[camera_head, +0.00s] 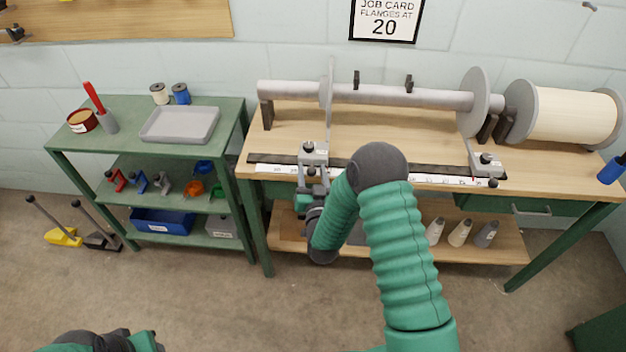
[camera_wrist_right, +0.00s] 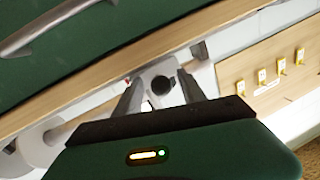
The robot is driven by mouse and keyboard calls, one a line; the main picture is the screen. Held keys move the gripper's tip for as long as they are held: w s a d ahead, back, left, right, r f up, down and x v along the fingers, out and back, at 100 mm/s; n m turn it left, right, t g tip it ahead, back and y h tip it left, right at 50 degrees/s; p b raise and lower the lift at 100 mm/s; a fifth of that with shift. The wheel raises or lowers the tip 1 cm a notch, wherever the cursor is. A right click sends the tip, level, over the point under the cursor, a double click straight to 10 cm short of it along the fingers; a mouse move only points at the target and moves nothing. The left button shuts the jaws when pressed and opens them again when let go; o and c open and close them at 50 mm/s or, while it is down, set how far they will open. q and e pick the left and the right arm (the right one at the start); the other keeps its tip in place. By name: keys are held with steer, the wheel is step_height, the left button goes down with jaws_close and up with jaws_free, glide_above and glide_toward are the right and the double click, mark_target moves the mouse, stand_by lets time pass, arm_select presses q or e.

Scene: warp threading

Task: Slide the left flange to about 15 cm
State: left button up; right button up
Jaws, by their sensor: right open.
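The left flange (camera_head: 326,92) is a thin grey disc, seen nearly edge-on, on the left part of the grey beam (camera_head: 380,94). Its arm runs down to a grey carriage block (camera_head: 313,153) on the dark rail at the bench front. My right gripper (camera_head: 309,180) is just in front of this block, partly hidden by my own arm. In the right wrist view its fingers (camera_wrist_right: 160,78) are open, with a grey part and dark round knob (camera_wrist_right: 161,86) between them; contact cannot be told. My left gripper (camera_head: 110,342) shows only partly at the bottom left, its fingers unclear.
The right flange (camera_head: 475,102) has its own carriage (camera_head: 487,163) at the rail's right end. A white scale (camera_head: 430,180) runs along the rail. The job card (camera_head: 386,20) reads "FLANGES AT 20". A green shelf (camera_head: 75,150) stands left of the wooden bench (camera_head: 570,172).

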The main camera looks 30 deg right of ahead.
steer(key=v, duration=1.6)
steer(key=shift+s+a, duration=0.2)
steer(key=shift+s, duration=0.1)
steer(key=shift+d, duration=0.1)
